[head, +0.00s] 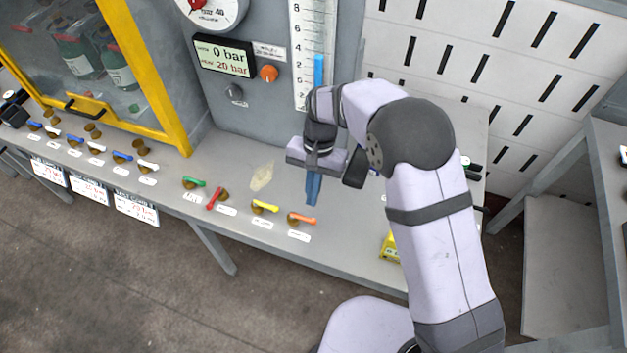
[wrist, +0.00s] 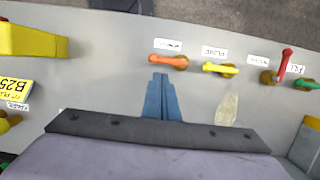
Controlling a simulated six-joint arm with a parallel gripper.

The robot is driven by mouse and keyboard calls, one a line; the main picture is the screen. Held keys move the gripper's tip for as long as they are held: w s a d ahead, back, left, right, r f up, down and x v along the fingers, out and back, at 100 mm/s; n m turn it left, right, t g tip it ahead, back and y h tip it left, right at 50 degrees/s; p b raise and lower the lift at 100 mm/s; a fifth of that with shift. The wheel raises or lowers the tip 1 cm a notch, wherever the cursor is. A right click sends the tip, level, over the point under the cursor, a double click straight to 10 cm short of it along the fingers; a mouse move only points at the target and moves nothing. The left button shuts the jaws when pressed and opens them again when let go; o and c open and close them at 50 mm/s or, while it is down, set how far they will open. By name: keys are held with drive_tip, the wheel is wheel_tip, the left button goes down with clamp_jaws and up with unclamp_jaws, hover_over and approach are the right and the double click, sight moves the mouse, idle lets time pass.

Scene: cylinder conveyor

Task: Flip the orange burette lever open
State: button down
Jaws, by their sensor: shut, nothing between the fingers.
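The orange lever (head: 302,219) sits on a brass valve at the right end of a row of coloured levers along the bench's front. Its handle lies roughly parallel to the front edge, pointing right in the head view. In the wrist view the orange lever (wrist: 167,59) is ahead of the fingertips, with its handle pointing left. My gripper (head: 313,203) is shut and empty, pointing down behind the orange lever. Its blue fingers also show in the wrist view (wrist: 160,80), apart from the lever. The label beside the lever is too small to read.
The yellow lever (head: 265,206) is close to the left of the orange one. Red (head: 217,198) and green (head: 194,182) levers stand further left. A yellow object (head: 391,247) is at the bench's right. The panel (head: 233,104) with gauge and display rises behind.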

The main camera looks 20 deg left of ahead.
sight(302, 218)
drive_tip(key=shift+p+x, duration=0.35)
drive_tip(key=shift+x, duration=1.7)
